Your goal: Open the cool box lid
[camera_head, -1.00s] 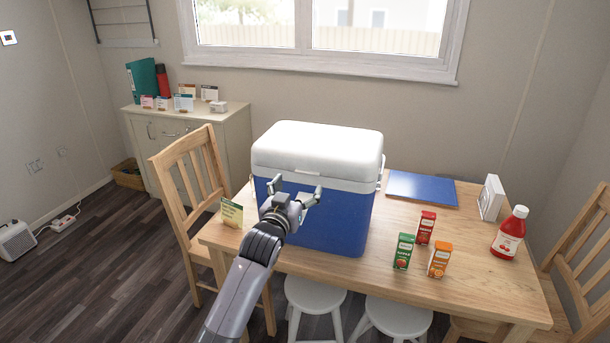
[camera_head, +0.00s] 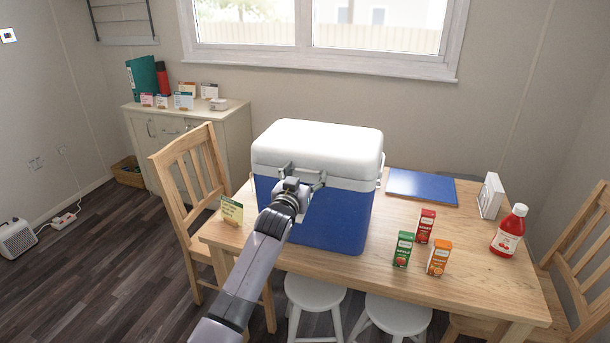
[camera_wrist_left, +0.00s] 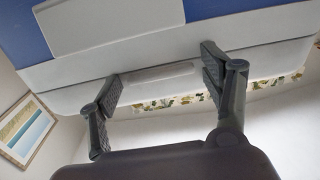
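The cool box (camera_head: 345,218) stands on the table, blue with a white lid (camera_head: 325,142) that is closed. My left gripper (camera_head: 303,174) is at the front of the box, just at the lid's front lower edge. In the left wrist view, its two fingers (camera_wrist_left: 162,82) are spread apart at the white lid rim, with a raised light strip (camera_wrist_left: 157,73) between them. The fingers are open; whether they touch the lid is hard to tell. My right gripper is not in view.
Juice cartons (camera_head: 403,249) and a red bottle (camera_head: 509,231) stand on the table to the right of the box. A blue board (camera_head: 422,187) lies behind them. A small card (camera_head: 232,211) stands left of the box. A wooden chair (camera_head: 190,170) is at the left.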

